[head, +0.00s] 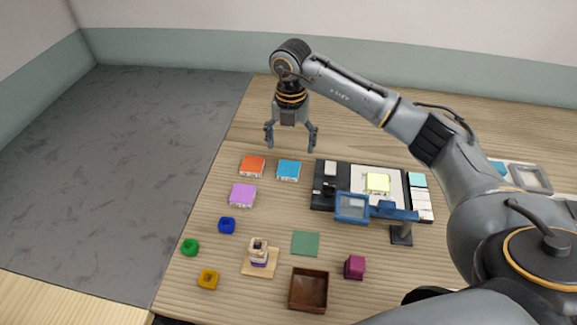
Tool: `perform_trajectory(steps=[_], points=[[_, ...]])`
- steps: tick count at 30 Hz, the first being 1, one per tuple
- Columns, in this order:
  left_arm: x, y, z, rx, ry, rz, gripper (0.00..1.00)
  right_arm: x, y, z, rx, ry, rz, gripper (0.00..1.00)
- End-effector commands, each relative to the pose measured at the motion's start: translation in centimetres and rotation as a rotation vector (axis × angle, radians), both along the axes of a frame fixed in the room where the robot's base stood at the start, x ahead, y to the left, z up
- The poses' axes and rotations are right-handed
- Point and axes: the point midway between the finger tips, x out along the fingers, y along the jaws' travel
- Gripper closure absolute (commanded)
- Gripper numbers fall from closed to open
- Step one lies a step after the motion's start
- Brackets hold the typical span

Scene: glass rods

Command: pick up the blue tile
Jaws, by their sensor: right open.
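The blue tile (288,170) lies flat on the wooden table, just right of an orange tile (252,166) and above and right of a purple tile (242,195). My right gripper (290,148) is open and empty, pointing down, with its fingers spread above the blue tile in the picture. The blue tile is fully visible below the fingertips. A gap shows between them; the exact height is hard to tell. My left gripper is not in view.
Right of the blue tile is a black board (324,203) with a yellow-green tile (377,183). A blue-framed magnifier (352,208) stands in front of it. Nearer are a brown box (309,290), a green square (305,243), a magenta cube (354,267) and small coloured blocks.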

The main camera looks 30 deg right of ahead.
Motion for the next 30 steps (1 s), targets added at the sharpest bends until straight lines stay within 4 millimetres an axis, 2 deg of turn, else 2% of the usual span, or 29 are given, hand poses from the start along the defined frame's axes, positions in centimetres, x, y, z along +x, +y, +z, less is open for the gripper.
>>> perform_trajectory(steps=[3,8,13,19,28,30], points=[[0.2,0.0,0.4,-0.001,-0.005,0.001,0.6,0.0,0.0,-1.8,0.0,0.003,-0.001,0.19],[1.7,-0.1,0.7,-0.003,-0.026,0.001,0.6,0.0,0.1,-2.9,0.0,0.002,0.0,0.19],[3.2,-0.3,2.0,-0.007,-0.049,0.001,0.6,0.0,0.4,-4.7,0.001,0.005,0.0,0.19],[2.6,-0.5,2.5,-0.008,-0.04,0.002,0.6,0.0,0.5,-7.5,0.0,0.002,-0.001,0.19],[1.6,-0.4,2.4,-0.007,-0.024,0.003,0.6,0.1,0.5,-8.1,0.0,0.0,0.0,0.19],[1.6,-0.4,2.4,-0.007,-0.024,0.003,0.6,0.1,0.5,-8.1,0.0,0.0,0.0,0.33]])
